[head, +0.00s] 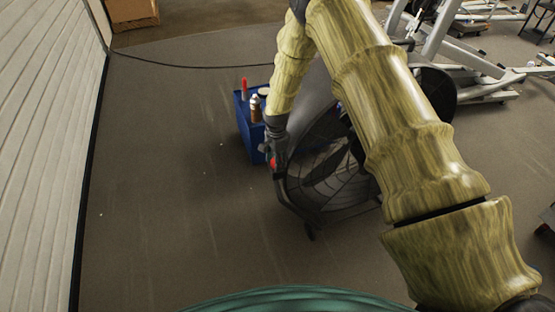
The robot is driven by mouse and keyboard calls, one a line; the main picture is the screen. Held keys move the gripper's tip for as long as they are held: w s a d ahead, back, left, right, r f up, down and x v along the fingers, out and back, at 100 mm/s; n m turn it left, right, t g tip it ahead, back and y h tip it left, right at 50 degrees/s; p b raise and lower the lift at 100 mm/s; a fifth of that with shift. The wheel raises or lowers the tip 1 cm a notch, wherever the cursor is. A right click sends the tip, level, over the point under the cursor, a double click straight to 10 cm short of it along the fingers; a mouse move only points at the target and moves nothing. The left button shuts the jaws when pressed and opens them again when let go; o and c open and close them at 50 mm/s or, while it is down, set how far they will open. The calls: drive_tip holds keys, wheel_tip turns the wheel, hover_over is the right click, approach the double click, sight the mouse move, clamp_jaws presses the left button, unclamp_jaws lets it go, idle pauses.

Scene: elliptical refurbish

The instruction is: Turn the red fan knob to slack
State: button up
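A large black drum fan (325,178) stands on the floor near the middle of the head view, partly hidden behind my arm. The red fan knob (274,164) is a small red spot at the fan's left edge. My gripper (275,160) reaches down to the knob from above, with its fingertips at or very near it. The knob is mostly covered by the gripper, and the view is too small to tell whether the fingers are closed on it or which way the knob is turned.
A blue bin (246,128) holding bottles and a red-topped item stands just behind the gripper. A white slatted wall (40,130) runs along the left. Grey exercise machines (465,65) stand at the upper right. A black cable (190,65) crosses the floor. Floor at left is open.

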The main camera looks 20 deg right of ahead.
drive_tip(key=o, duration=1)
wheel_tip(320, 180, up, 12)
idle(0.4)
